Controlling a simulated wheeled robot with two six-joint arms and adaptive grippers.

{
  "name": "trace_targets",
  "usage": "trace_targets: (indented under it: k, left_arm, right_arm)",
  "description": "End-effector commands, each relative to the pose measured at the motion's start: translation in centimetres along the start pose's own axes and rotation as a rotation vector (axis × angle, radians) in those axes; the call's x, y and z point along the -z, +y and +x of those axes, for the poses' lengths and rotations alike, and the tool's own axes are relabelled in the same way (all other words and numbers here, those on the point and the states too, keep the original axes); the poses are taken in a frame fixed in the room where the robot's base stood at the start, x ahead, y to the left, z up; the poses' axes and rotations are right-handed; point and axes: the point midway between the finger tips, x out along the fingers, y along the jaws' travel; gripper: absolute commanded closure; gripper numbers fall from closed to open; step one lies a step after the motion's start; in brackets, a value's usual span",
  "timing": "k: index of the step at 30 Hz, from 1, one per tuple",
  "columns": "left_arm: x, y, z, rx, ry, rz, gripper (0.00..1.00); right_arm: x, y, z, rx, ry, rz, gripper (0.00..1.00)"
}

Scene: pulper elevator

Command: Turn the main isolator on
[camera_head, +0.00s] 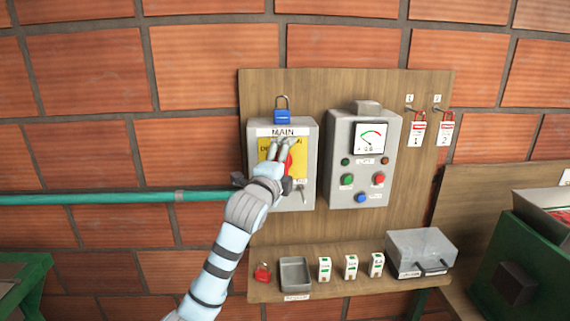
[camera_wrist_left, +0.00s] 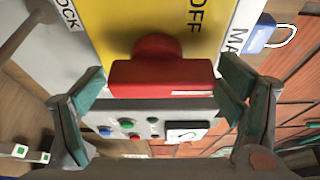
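The main isolator (camera_head: 309,140) is a grey box labelled MAIN on the wooden board. It has a yellow plate (camera_head: 264,148) and a red handle (camera_head: 289,165), partly hidden by my gripper in the head view. In the left wrist view the red handle (camera_wrist_left: 160,76) is large and central, and OFF can be read on the yellow plate (camera_wrist_left: 125,15). My left gripper (camera_head: 283,148) is at the front of the box. Its fingers are open, one on each side of the handle; I cannot tell if they touch it. My right gripper is not in view.
A blue padlock (camera_head: 282,116) sits on top of the isolator. A grey control box (camera_head: 345,180) with a meter and buttons is just right of it. A shelf below holds a red padlock (camera_head: 263,272), a tray (camera_head: 295,262) and a clear-lidded box (camera_head: 420,250). Red tags hang upper right.

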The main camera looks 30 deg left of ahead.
Motion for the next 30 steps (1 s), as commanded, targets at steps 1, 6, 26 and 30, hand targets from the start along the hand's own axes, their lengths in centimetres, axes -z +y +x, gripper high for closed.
trace_targets:
  k: [1,6,26,30]
  left_arm:
    - [0.0,0.0,0.0,0.001,0.000,0.000,0.10]
    - [0.0,-0.1,0.0,0.002,0.000,-0.001,0.10]
    - [0.1,0.0,-11.6,0.002,0.001,0.001,0.10]
    - [0.0,0.0,-12.1,0.001,0.000,0.000,0.10]
  right_arm:
    - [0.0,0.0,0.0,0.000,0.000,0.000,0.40]
    - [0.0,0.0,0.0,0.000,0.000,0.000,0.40]
    - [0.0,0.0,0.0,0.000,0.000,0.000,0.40]
    - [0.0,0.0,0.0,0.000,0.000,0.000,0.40]
